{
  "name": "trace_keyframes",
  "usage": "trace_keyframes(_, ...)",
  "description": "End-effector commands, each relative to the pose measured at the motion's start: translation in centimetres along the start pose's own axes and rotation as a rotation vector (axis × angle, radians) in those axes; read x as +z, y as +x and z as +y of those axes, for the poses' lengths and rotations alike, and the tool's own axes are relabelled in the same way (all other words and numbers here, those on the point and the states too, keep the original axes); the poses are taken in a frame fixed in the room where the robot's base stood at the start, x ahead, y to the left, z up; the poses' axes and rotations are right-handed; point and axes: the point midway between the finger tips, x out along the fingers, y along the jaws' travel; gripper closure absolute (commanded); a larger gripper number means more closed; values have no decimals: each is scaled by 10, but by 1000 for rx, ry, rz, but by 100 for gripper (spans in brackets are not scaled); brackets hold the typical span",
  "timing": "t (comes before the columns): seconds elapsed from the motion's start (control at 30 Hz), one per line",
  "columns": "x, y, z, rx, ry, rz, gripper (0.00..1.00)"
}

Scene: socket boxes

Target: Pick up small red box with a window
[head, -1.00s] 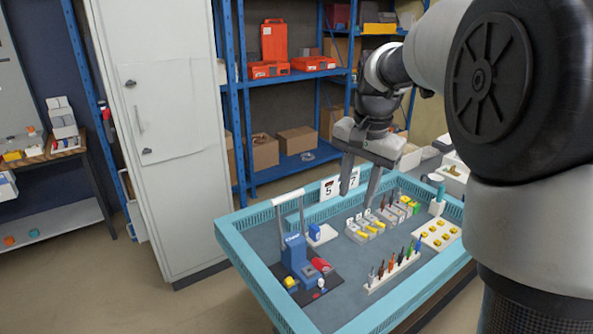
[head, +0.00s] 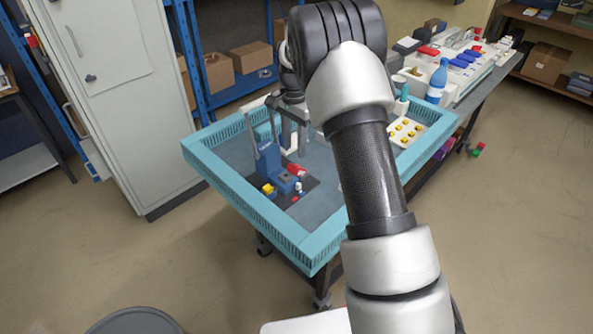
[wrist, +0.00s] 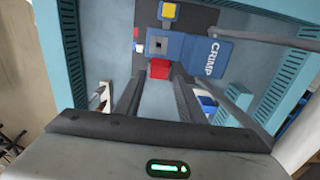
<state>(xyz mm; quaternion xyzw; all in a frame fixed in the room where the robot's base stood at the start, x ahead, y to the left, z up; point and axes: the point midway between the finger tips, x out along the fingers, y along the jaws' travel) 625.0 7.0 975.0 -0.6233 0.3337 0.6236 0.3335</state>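A small red box (wrist: 159,69) lies beside the blue crimp station (wrist: 204,52) in the wrist view, close to the station's dark base. In the head view the red box (head: 297,170) sits just right of the blue station (head: 268,160). I cannot make out a window on it. My gripper (wrist: 159,76) is open and empty, with its two fingers pointing toward the red box and one on each side of its line. It appears above the box, not touching it. In the head view my gripper (head: 287,140) hangs over the tray near the station, partly hidden by my arm.
The teal-rimmed tray (head: 235,203) surrounds the work area. A grey bar (wrist: 262,38) runs beside the station. A yellow block (wrist: 169,11) lies past the station. A white plate with yellow parts (head: 404,131) stands at right. My arm hides the tray's middle.

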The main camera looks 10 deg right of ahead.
Motion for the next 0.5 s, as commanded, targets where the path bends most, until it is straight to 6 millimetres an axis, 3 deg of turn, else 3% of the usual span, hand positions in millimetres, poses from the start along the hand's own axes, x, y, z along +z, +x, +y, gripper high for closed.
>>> trace_keyframes(0.1, 0, 16, 0, 1, 0, -1, 64)
trace_keyframes(0.27, 0, 25, 0, 0, 0, 0, 64)
trace_keyframes(0.5, 1, 61, 1, 3, -1, -2, 64)
